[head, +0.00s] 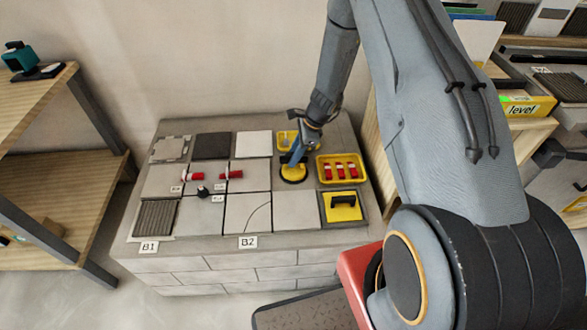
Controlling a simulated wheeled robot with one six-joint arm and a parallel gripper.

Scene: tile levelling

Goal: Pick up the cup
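The cup appears to be the suction cup (292,174), a round yellow pad with a blue upright part, on the right half of the tiled block. No drinking cup shows. My gripper (299,146) is directly above the pad, pointing down at the blue part. The fingers are small and dark here, and they overlap the blue part. I cannot tell whether they touch it or how far they are open. The pad seems to rest on the block's top.
A yellow tray (341,182) with red pieces is just right of the suction cup. Red-and-white pieces (191,177) and a black knob (202,191) sit on the left tiles. A wooden shelf (45,165) stands left.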

